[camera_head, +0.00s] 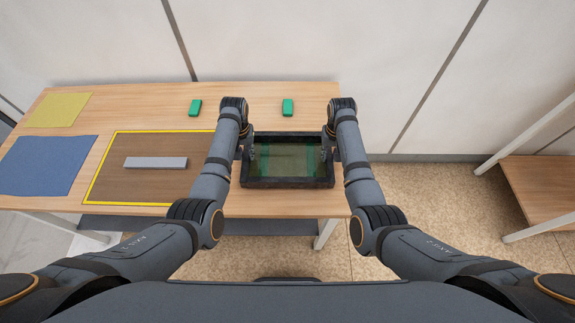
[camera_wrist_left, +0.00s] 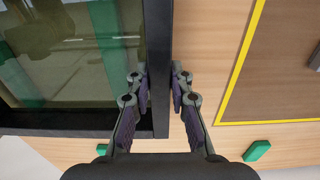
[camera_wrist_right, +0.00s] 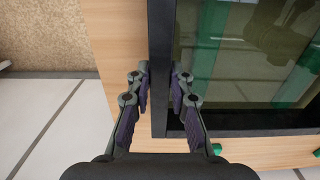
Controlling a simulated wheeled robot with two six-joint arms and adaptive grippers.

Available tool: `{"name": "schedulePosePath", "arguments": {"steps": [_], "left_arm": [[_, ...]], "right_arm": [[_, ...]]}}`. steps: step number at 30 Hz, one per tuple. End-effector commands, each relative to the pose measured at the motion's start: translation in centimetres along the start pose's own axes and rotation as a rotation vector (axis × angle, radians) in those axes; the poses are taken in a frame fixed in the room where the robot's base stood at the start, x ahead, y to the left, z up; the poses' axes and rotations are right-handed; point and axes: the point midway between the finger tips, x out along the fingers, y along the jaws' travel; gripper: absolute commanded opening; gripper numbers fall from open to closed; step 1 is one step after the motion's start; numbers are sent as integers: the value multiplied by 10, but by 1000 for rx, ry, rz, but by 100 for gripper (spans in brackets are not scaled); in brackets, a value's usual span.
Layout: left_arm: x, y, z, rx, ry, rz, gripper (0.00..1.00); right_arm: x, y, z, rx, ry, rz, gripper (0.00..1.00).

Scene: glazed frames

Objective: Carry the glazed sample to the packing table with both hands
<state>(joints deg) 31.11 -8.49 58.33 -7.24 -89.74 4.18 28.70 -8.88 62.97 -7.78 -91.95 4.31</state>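The glazed sample (camera_head: 289,183) is a dark rectangular frame around a greenish see-through pane, over the right part of the wooden table. Green strips show in or through the pane. My left gripper (camera_head: 241,150) is on its left side bar; in the left wrist view the fingers (camera_wrist_left: 160,88) lie on both sides of the bar (camera_wrist_left: 158,40), apparently touching it. My right gripper (camera_head: 332,150) is on the right side bar; in the right wrist view its fingers (camera_wrist_right: 160,88) close on the bar (camera_wrist_right: 160,40) likewise. I cannot tell whether the frame touches the tabletop.
The wooden table (camera_head: 282,205) bears a yellow-outlined brown area (camera_head: 115,180) with a grey bar (camera_head: 155,163), a blue mat (camera_head: 45,165) and a yellow mat (camera_head: 58,110). Two green blocks (camera_head: 195,107) (camera_head: 288,106) lie behind. Another wooden table (camera_head: 540,185) stands at right, across open floor.

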Motion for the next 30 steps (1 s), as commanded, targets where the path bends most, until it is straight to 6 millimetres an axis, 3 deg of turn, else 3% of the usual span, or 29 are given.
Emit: {"name": "schedulePosePath", "arguments": {"steps": [1,5,16,30], "left_arm": [[0,-1,0,0,1,-2,26],[0,-1,0,0,0,-1,43],[-8,0,-1,0,3,0,43],[-107,0,0,-1,3,-1,43]], "right_arm": [[0,1,0,1,1,2,26],[-1,1,0,0,0,1,43],[-1,0,0,0,0,0,43],[-1,0,0,0,0,0,43]]}}
